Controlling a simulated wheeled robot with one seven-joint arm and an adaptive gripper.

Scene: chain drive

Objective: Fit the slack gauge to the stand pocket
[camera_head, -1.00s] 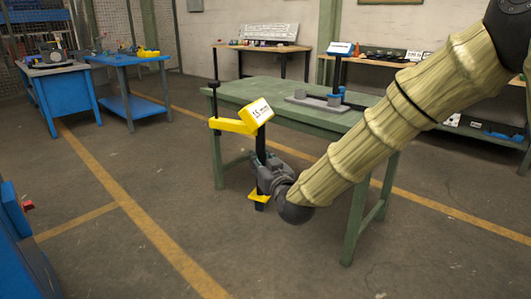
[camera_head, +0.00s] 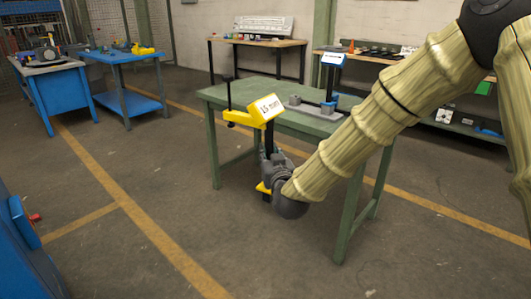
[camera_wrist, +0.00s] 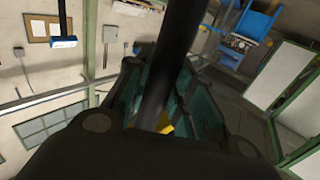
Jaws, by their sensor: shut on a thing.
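The slack gauge (camera_head: 264,108) is a yellow head with a white label on a dark upright shaft, with a black-tipped yellow arm reaching left. My gripper (camera_head: 268,160) is shut on the gauge's shaft in front of the green table. The wrist view shows the dark shaft (camera_wrist: 172,65) running between my finger pads. A grey stand (camera_head: 318,108) with a dark post and a blue-and-white sign (camera_head: 334,60) is on the table, behind and to the right of the gauge. The gauge is apart from the stand. The pocket itself cannot be made out.
The green table (camera_head: 230,96) has a bare top at its left. A blue bench (camera_head: 62,95) and a blue cart (camera_head: 130,103) with a yellow item stand at the back left. Shelves (camera_head: 465,125) line the back right wall. Open floor lies in front.

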